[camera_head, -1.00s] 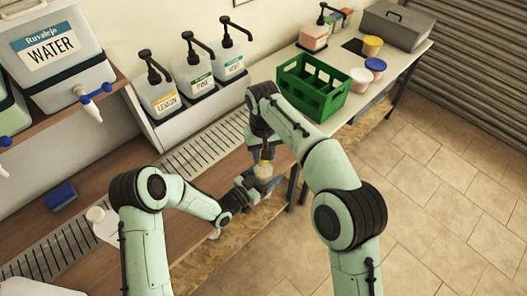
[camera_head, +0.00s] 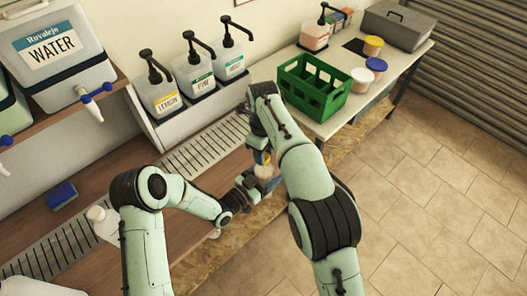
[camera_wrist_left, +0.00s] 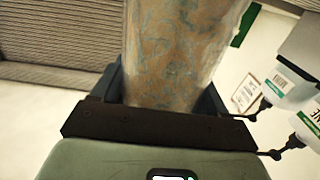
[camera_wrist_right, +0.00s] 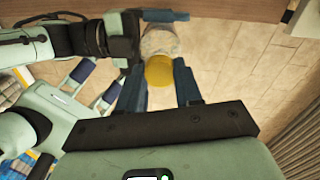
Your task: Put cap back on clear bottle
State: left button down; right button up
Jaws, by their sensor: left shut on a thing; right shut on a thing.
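The clear bottle (camera_head: 264,171) is held over the bench's front edge in my left gripper (camera_head: 252,182). In the left wrist view the bottle (camera_wrist_left: 175,50) fills the space between the left fingers, with a bluish, tan pattern showing through it. My right gripper (camera_wrist_right: 159,85) is above the bottle, shut on the yellow cap (camera_wrist_right: 159,71). The cap is lined up over the bottle's top (camera_wrist_right: 160,40) in the right wrist view. It also shows as a small yellow patch in the head view (camera_head: 266,157). Whether the cap is seated on the neck cannot be told.
Pump bottles (camera_head: 194,72) stand on a ledge behind the slotted drain (camera_head: 195,155). A green crate (camera_head: 313,86) and several small tubs stand on the table to the right. A blue sponge (camera_head: 61,195) and a small white-topped item (camera_head: 95,213) are at left. Open floor lies to the right.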

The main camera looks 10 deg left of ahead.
jog(key=m, duration=0.5)
jog(key=shift+d+f+m, duration=0.1)
jog(key=shift+f+m, duration=0.15)
jog(key=shift+m, duration=0.65)
jog(key=shift+r+m, duration=0.2)
jog(key=shift+m, duration=0.7)
jog(key=o, duration=1)
jog(key=shift+r, duration=2.3)
jog(key=shift+c, duration=0.3)
